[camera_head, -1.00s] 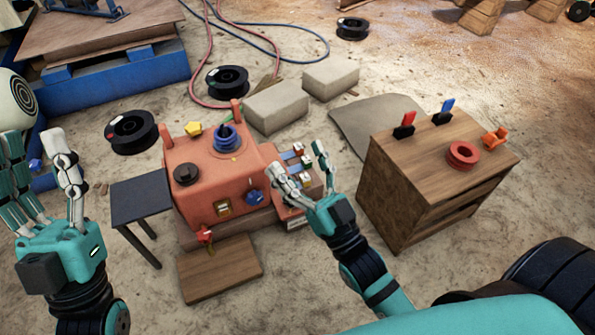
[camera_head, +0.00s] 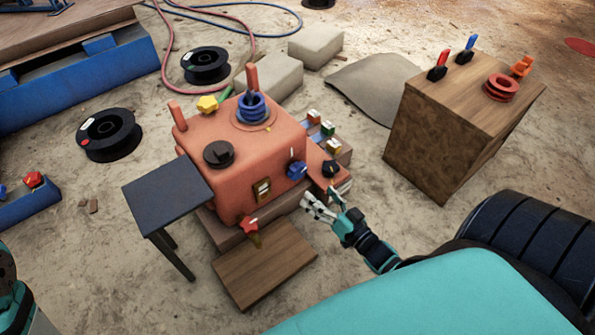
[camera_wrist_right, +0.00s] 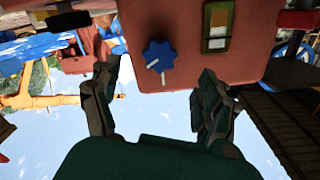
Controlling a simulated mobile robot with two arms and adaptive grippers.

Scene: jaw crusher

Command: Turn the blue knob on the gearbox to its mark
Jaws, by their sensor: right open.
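The blue knob (camera_head: 297,170) sits on the side of the orange-red gearbox (camera_head: 248,178). In the right wrist view the blue knob (camera_wrist_right: 159,54) is lobed, with a white pointer line on it. A separate white line shows on the gearbox face just below the knob, at an angle to the pointer. My right gripper (camera_head: 322,200) is just in front of and below the knob, to its right in the head view. In the wrist view its open fingers (camera_wrist_right: 158,90) stand either side of the knob, apart from it. My left gripper is out of view.
A small dark table (camera_head: 166,194) stands left of the gearbox, and a wooden board (camera_head: 264,264) lies in front. A wooden cabinet (camera_head: 435,150) stands to the right.

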